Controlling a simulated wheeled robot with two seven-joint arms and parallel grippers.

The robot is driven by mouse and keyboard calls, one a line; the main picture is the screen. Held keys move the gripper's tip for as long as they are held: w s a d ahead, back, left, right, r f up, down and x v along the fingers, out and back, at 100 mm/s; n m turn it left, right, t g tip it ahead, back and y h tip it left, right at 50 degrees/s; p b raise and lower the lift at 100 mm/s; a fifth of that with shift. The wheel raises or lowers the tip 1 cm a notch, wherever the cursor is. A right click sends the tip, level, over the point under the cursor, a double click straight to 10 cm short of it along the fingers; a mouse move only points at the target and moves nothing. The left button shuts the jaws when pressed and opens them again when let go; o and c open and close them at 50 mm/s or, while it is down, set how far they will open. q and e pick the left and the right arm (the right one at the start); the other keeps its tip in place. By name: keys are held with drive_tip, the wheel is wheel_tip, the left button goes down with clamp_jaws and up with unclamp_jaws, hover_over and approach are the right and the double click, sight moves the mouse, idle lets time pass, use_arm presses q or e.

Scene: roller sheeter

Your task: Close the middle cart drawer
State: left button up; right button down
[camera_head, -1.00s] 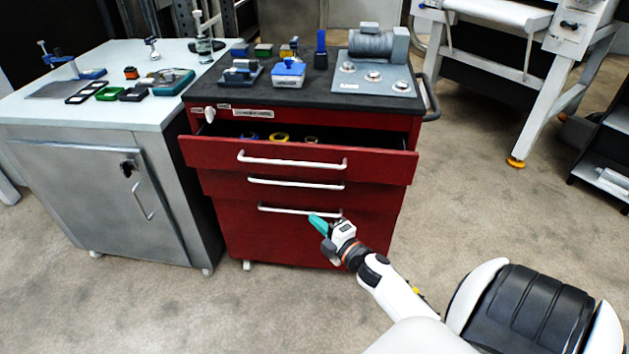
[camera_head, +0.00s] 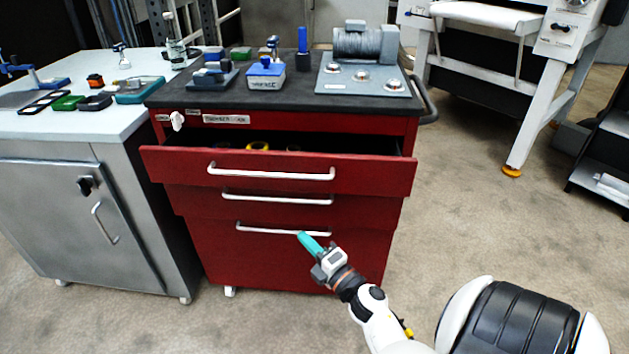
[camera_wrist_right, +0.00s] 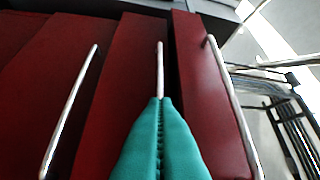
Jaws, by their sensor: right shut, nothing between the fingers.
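The red cart (camera_head: 300,270) has three drawers with pale bar handles. The top drawer (camera_head: 375,178) is pulled out, with a dark opening behind its front. The middle drawer (camera_head: 375,203) stands out beyond the bottom drawer (camera_head: 215,255), less far than the top one. My right gripper (camera_head: 303,236) is shut and empty, its teal fingers overlapping the right part of the bottom handle in the head view. In the right wrist view, the fingertips (camera_wrist_right: 162,100) point along the middle handle (camera_wrist_right: 160,70) and cover part of it; contact cannot be told. My left gripper is not in view.
A grey cabinet (camera_head: 70,215) stands at the cart's left side. Tools and a motor unit (camera_head: 365,45) sit on the cart top. A white-framed machine (camera_head: 535,110) stands at the back right. Floor (camera_head: 460,190) right of the cart is clear.

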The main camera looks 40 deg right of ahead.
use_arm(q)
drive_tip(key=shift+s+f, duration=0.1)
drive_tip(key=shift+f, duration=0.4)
use_arm(e)
drive_tip(key=w+d+r, duration=0.1)
drive_tip(key=w+d, duration=0.2)
drive_tip(key=w, duration=0.5)
drive_tip(key=shift+d+r, duration=0.2)
drive_tip(key=shift+r, duration=0.1)
